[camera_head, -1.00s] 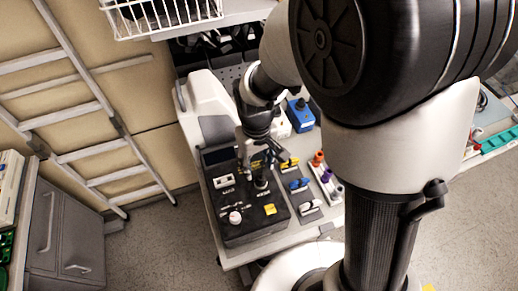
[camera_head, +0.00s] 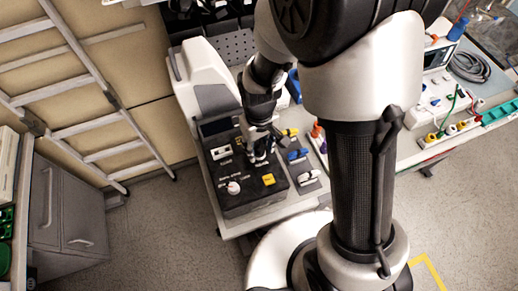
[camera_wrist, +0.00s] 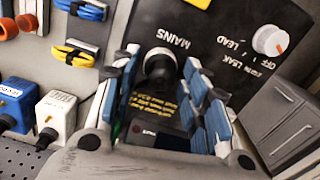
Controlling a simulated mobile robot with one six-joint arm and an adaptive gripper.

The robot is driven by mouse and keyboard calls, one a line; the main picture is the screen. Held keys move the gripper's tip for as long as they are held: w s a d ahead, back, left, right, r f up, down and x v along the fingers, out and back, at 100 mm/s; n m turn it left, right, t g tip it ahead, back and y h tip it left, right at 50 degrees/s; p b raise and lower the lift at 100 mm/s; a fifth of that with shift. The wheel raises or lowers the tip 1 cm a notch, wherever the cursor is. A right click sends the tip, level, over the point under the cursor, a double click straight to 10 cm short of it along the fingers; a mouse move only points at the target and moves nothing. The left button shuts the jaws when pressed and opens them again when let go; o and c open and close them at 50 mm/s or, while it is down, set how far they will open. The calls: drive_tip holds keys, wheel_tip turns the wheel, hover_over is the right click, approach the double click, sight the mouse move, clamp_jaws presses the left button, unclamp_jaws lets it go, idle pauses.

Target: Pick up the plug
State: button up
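The plug (camera_wrist: 159,66) is a black round piece standing on the dark panel of a tester box (camera_head: 245,200), beside the word MAINS. My gripper (camera_head: 259,158) is low over the box in the head view and hides the plug there. In the wrist view my gripper (camera_wrist: 159,72) is open, with blue-padded fingers on the left and right of the plug. A gap shows between the plug and the fingers; I cannot tell whether any finger touches the panel.
A white knob (camera_wrist: 268,40) is on the same panel. Yellow and blue coiled leads (camera_wrist: 78,52) lie beside the box. Blue and white connector blocks (camera_wrist: 57,112) stand nearby. A grey-white machine (camera_head: 204,82) stands behind the box on the bench.

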clamp_jaws()
drive_tip(key=shift+r, duration=0.1)
idle(0.3)
